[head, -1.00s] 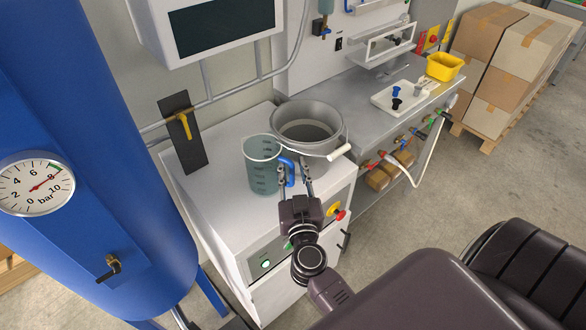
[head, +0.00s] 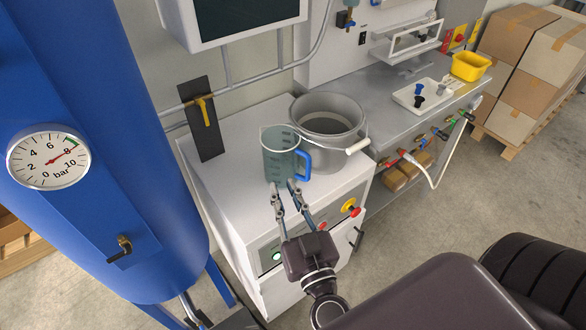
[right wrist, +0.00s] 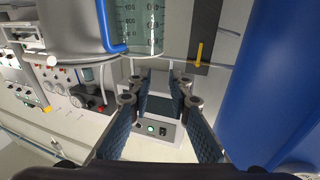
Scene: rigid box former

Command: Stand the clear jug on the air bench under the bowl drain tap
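The clear jug (head: 278,156), with grey-blue tint, scale marks and a blue handle (head: 305,164), stands upright on the white cabinet top, left of a grey pot. My right gripper (head: 284,186) is open and empty just in front of the jug, its fingers apart. In the right wrist view the jug (right wrist: 142,28) shows beyond the open fingers (right wrist: 155,82). The grey air bench (head: 388,118) is right of the cabinet. My left gripper is out of view.
The grey pot (head: 345,150) with a wire handle crowds the jug's right side. A white tray (head: 408,98) with small parts and a yellow bin (head: 470,67) occupy the bench's far part. A blue tank (head: 90,130) stands left. The near bench top looks clear.

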